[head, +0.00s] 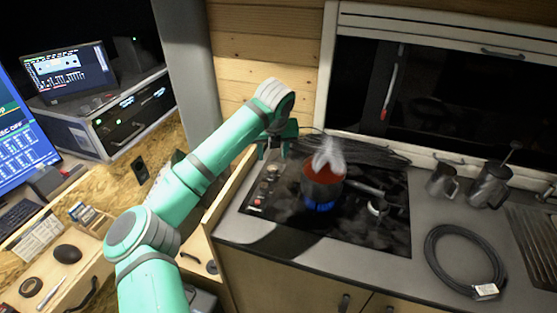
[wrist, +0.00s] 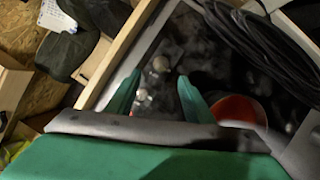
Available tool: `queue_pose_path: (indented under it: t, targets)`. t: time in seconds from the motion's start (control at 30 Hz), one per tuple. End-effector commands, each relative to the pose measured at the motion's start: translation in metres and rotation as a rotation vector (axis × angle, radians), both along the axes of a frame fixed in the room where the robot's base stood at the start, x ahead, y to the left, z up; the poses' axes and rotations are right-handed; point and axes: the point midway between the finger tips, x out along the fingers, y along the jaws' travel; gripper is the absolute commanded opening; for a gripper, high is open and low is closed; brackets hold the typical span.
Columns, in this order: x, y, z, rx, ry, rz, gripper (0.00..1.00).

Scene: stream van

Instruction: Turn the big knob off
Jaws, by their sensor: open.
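The stove's knobs run in a row along the left side of the black hob (head: 380,232). A pale round knob (wrist: 160,63), which looks like the big one, shows in the wrist view just beyond and between my fingertips. A second knob (wrist: 142,96) sits nearer, between the fingers. In the head view the knobs (head: 271,170) are small, below my gripper (head: 277,152). My gripper is open and points down over the knob end of the hob; it also shows in the wrist view (wrist: 160,76). I cannot tell whether a finger touches a knob.
A steaming pot with red contents (head: 322,182) stands over a blue flame, close right of my gripper. Black cable (head: 375,149) lies behind it. A moka pot (head: 376,205), metal jugs (head: 489,185) and a coiled cable (head: 465,258) are farther right. A wooden edge (head: 228,188) borders the left.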

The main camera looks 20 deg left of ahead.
Motion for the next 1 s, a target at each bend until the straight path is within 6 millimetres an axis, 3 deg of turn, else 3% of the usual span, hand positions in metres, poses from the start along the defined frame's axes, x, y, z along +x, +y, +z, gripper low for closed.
queue_pose_path:
  t: [0.17, 0.4, 0.6, 1.0]
  targets:
    - [0.007, -0.005, -0.013, 0.003, 0.002, -0.008, 0.48]
    - [0.024, -0.009, -0.052, 0.001, 0.002, -0.02, 0.48]
    - [0.034, 0.002, -0.081, 0.001, 0.003, -0.013, 0.48]
    - [0.04, 0.009, -0.099, 0.003, 0.0, -0.01, 0.48]
